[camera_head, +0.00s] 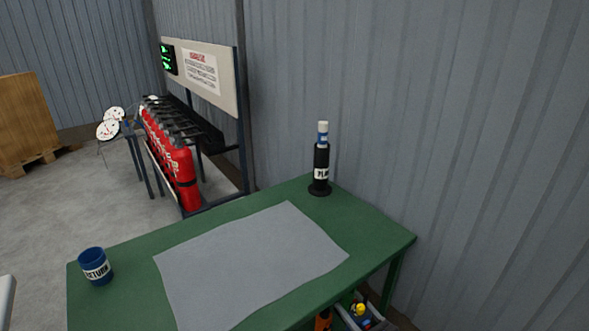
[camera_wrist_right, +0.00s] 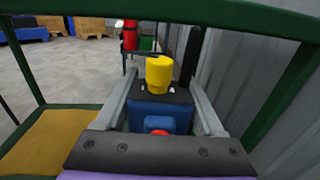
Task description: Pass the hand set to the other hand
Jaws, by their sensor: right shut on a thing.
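The hand set (camera_wrist_right: 160,112) is a blue block with a black top, a yellow knob and a red button. In the right wrist view it sits between the two grey fingers of my right gripper (camera_wrist_right: 162,90), which is shut on it. In the head view the hand set (camera_head: 362,310) and my right gripper (camera_head: 364,319) show at the bottom, beside the table's right edge and below its top; the table partly hides them.
The green table (camera_head: 375,235) carries a grey mat (camera_head: 250,260), a blue RETURN cup (camera_head: 95,266) and a black upright cylinder (camera_head: 321,165). Red extinguishers (camera_head: 178,165) stand in a rack behind. The corrugated wall (camera_head: 480,140) is close on the right. The mat is bare.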

